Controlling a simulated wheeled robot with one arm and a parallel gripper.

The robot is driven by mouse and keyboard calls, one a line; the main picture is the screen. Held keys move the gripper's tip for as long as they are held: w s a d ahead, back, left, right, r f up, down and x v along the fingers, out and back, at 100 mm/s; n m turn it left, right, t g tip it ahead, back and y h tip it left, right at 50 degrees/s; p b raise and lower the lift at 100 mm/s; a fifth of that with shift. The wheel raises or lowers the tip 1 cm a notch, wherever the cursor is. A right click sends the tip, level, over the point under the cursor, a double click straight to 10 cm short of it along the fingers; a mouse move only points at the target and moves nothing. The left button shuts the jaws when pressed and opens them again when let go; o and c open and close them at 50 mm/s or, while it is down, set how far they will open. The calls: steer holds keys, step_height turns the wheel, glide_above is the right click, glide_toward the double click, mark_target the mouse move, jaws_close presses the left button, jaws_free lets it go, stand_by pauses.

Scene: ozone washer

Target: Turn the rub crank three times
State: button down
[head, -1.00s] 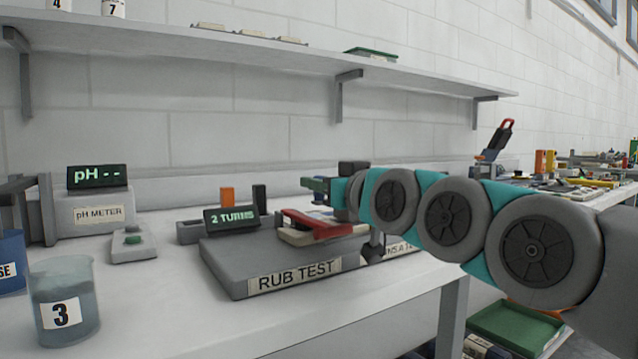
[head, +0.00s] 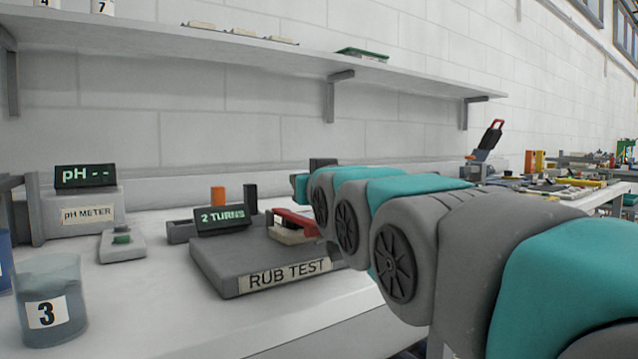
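The grey RUB TEST unit (head: 240,265) stands on the white bench left of my arm. Its small display (head: 220,219) reads "2 TURNS". A red piece (head: 294,222) with a pale block under it sits on the unit's right part, partly covered by my arm. The crank itself cannot be made out; the area at the unit's right end is hidden behind my arm. My arm reaches in from the right toward the back of the unit. My gripper is hidden behind the arm's own links, so its fingers and any hold do not show.
A beaker marked 3 (head: 50,312) is at the front left. A shelf (head: 250,52) runs along the wall. The bench front between beaker and unit is clear.

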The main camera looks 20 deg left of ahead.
steer(key=shift+r+h, duration=0.15)
steer(key=shift+h, duration=0.15)
steer(key=c, duration=0.7)
jaws_free()
steer(key=shift+c, duration=0.2)
steer(key=shift+b+v, duration=0.3)
steer(key=shift+v, duration=3.55)
steer(key=shift+f, duration=0.3)
